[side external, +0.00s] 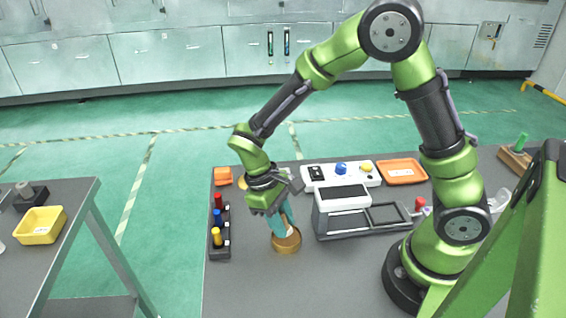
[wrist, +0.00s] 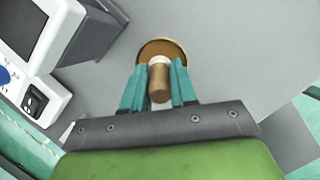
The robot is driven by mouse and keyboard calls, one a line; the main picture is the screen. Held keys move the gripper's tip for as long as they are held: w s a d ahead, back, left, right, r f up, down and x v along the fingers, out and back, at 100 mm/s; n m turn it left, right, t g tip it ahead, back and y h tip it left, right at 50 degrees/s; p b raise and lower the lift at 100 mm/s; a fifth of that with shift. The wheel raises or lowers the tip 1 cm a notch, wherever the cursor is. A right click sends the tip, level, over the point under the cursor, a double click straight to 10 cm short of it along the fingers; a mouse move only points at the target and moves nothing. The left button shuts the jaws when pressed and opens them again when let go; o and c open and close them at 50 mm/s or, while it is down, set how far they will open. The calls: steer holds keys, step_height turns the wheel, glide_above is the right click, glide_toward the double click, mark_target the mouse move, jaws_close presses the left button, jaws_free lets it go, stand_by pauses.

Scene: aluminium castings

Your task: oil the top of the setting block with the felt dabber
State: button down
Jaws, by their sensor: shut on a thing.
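My gripper (side external: 281,222) has its teal fingers closed on the felt dabber (wrist: 160,84), whose brown handle and white end show between the fingers in the wrist view. My gripper also shows in the wrist view (wrist: 159,88), pointing down. The white end of the dabber is over a round brass-coloured dish (side external: 287,243), which also shows in the wrist view (wrist: 176,47). I cannot tell whether the white end touches the dish. I cannot tell for sure which thing is the setting block.
A black rack (side external: 219,252) with red, blue and yellow handled tools stands left of the dish. A grey machine (side external: 335,224) stands close on the right, with a white control panel (side external: 315,185) and an orange tray (side external: 401,171) behind. The front of the table is clear.

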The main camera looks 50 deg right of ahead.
mark_target(282, 215)
steer(key=shift+f, duration=0.6)
stand_by(0.5)
stand_by(0.5)
steer(key=shift+r, duration=3.5)
steer(key=w+d+r+m, duration=0.1)
steer(key=w+d+r, duration=0.6)
steer(key=d+r, duration=0.15)
steer(key=w+d+f, duration=0.4)
steer(key=d+f, duration=0.2)
steer(key=d, duration=0.3)
steer(key=shift+w+f, duration=0.2)
steer(key=shift+f, duration=0.2)
steer(key=shift+d, duration=0.1)
